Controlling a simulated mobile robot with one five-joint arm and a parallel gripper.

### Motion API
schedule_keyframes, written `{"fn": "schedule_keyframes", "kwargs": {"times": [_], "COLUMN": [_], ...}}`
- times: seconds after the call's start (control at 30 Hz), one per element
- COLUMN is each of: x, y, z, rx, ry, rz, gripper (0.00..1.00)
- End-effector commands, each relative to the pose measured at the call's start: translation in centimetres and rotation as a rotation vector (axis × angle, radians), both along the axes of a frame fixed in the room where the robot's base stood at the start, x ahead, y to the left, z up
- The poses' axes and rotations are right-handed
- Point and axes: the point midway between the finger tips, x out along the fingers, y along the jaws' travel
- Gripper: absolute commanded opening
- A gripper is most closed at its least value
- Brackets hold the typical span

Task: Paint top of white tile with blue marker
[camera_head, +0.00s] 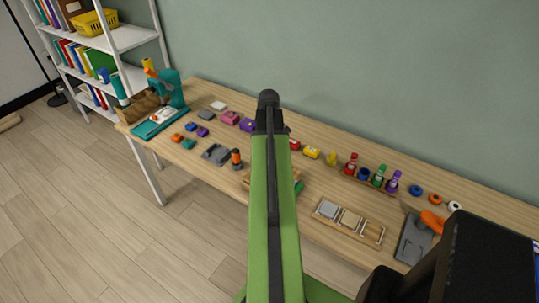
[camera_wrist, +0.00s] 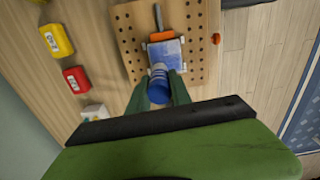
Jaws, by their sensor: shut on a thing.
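In the wrist view, my gripper (camera_wrist: 160,90) is shut on a blue marker (camera_wrist: 159,88), with a green finger on each side. The marker's far end is at the near edge of the tile (camera_wrist: 165,53); I cannot tell whether it touches. The tile's top is mostly blue, with white at its edges. The tile sits on a wooden pegboard (camera_wrist: 131,35) against an orange clamp (camera_wrist: 161,36). In the head view, my green arm hides my gripper, the marker and the tile. Only a wooden edge of the pegboard (camera_head: 247,182) shows beside the arm.
Yellow (camera_wrist: 56,40) and red (camera_wrist: 76,79) blocks and a white block (camera_wrist: 95,112) lie left of the pegboard. In the head view, a rack (camera_head: 372,186) holds upright coloured markers. A tile tray (camera_head: 376,233), a grey plate (camera_head: 412,243) and a teal press (camera_head: 172,90) stand on the table.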

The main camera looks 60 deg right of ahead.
Motion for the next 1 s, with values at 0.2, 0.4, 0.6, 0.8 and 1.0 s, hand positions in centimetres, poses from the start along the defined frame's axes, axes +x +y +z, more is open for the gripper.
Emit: {"fn": "schedule_keyframes", "kwargs": {"times": [0.2, 0.4, 0.6, 0.8, 1.0], "x": [-0.1, -0.1, -0.1, 0.0, -0.1], "y": [0.7, 1.4, 1.7, 2.6, 2.6], "z": [-0.1, -0.1, -0.1, 0.0, 0.0], "rx": [0.0, 0.0, 0.0, 0.0, 0.0], "ry": [0.0, 0.0, 0.0, 0.0, 0.0], "rz": [0.0, 0.001, 0.001, 0.002, 0.001], "gripper": [0.0, 0.0, 0.0, 0.0, 0.0]}}
